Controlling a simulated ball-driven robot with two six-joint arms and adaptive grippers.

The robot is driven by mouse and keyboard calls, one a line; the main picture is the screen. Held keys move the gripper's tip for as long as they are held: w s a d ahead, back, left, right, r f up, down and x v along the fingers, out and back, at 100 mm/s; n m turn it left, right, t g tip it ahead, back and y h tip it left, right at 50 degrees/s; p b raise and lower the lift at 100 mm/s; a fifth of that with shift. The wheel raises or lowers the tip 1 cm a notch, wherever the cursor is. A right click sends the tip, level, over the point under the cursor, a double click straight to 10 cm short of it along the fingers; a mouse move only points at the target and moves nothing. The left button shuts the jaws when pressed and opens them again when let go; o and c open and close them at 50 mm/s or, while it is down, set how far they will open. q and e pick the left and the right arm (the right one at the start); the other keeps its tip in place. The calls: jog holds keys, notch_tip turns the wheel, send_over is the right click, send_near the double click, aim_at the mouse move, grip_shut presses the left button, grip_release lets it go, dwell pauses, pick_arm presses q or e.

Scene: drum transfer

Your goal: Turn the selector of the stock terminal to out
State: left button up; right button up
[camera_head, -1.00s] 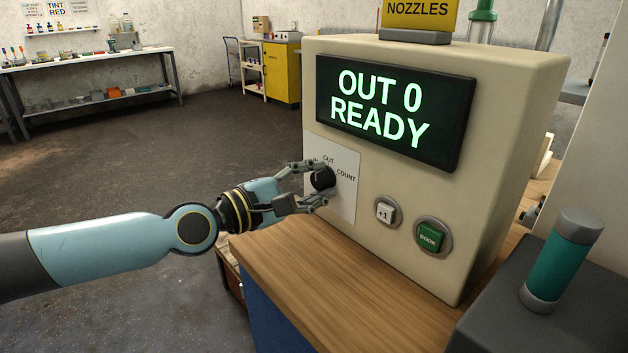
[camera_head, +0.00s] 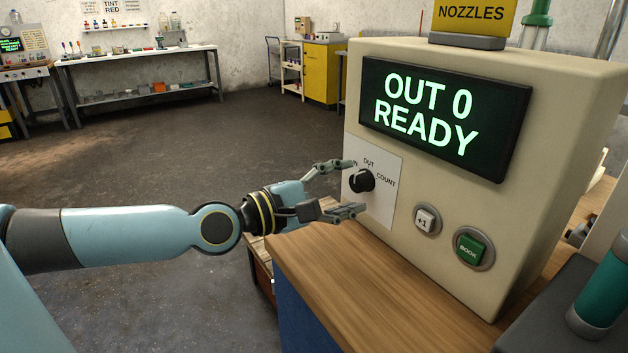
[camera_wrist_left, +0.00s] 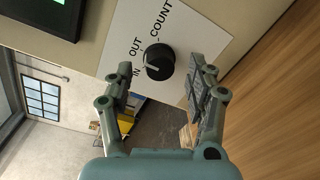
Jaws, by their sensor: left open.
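The stock terminal (camera_head: 400,205) is a beige box on a wooden-topped counter. Its dark screen (camera_head: 445,118) reads "OUT 0 READY" in green. The black selector knob (camera_head: 361,181) sits on a white plate marked IN, OUT and COUNT; it also shows in the left wrist view (camera_wrist_left: 159,62). My right gripper is in neither view.
A white +1 button (camera_head: 425,220) and a green BOOK button (camera_head: 470,248) sit right of the knob. The wooden counter (camera_head: 350,280) is clear in front. A teal cylinder (camera_head: 603,275) stands at the right.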

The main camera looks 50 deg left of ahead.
pick_arm(q)
jog(key=s+a, duration=0.1)
jog(key=s, duration=0.8)
jog(key=shift+s+r, duration=0.15)
jog(key=shift+s, duration=0.25)
